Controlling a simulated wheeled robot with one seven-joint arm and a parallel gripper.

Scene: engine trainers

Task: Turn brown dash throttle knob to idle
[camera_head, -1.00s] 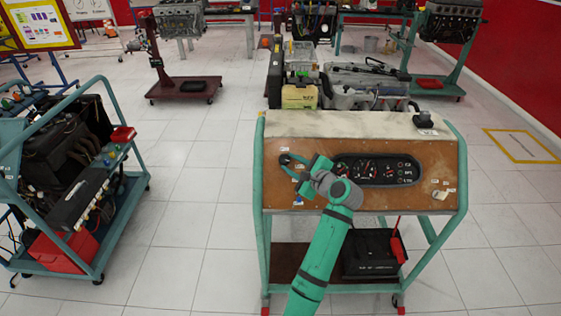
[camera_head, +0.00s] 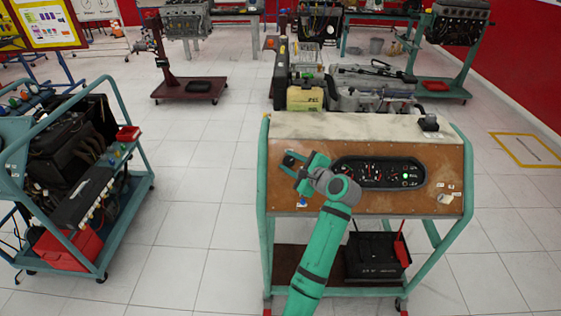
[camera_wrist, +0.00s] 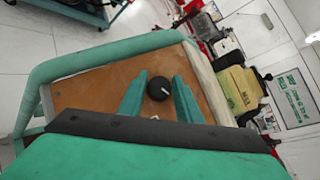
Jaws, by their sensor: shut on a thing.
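The brown dash panel (camera_head: 300,204) faces me on a teal wheeled stand. The throttle knob (camera_wrist: 158,89) is black and round with a white pointer mark, on the left part of the dash. My gripper (camera_head: 292,165) is at the dash, left of the gauge cluster, and largely hides the knob in the head view. In the wrist view the two teal fingers of my gripper (camera_wrist: 160,97) stand on either side of the knob, shut on it. The white mark shows near the knob's edge, toward the right finger.
The gauge cluster (camera_head: 378,173) is right of my gripper. Another engine trainer (camera_head: 75,165) stands to the left, with free tiled floor between.

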